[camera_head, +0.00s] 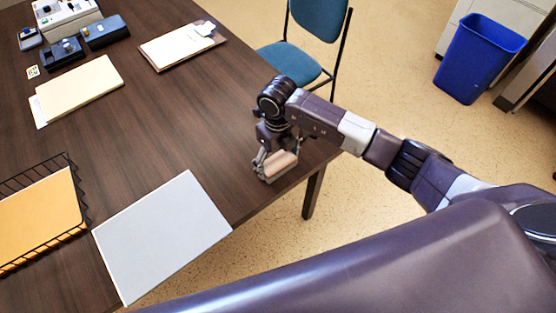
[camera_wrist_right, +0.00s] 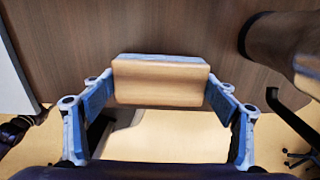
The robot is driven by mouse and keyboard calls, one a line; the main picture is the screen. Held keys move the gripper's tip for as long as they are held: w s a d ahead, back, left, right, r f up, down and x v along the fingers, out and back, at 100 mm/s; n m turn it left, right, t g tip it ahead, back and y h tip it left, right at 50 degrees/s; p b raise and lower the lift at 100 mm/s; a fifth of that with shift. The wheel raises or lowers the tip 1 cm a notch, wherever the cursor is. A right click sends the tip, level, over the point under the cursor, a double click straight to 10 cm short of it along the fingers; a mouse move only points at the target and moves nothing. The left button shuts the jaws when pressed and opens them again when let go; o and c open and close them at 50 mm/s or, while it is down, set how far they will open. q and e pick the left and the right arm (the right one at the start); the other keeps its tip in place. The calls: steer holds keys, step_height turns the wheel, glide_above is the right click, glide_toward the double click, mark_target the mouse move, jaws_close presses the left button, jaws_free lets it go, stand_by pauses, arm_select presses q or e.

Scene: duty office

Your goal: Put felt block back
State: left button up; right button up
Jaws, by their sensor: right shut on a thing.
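The felt block (camera_head: 281,165) has a tan wooden-looking body with a pale grey layer along one side. My right gripper (camera_head: 272,163) is shut on it near the desk's right edge. In the right wrist view the felt block (camera_wrist_right: 160,82) sits between the two blue-grey fingers of the right gripper (camera_wrist_right: 161,92), with the brown desk top behind it. I cannot tell whether the block touches the desk. My left gripper is not in view.
A pale grey board (camera_head: 163,236) lies at the desk's near edge, beside a black wire tray (camera_head: 83,205) holding a yellow folder. A clipboard (camera_head: 180,46), a cream folder (camera_head: 80,88) and office devices (camera_head: 66,14) lie farther back. A blue chair (camera_head: 290,62) stands beyond the desk.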

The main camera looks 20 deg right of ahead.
mark_target(278, 161)
steer(key=shift+f, duration=0.15)
steer(key=o, duration=1.1)
steer(key=shift+r, duration=0.3)
step_height(278, 161, up, 12)
steer(key=b, duration=0.2)
steer(key=shift+f, duration=0.1)
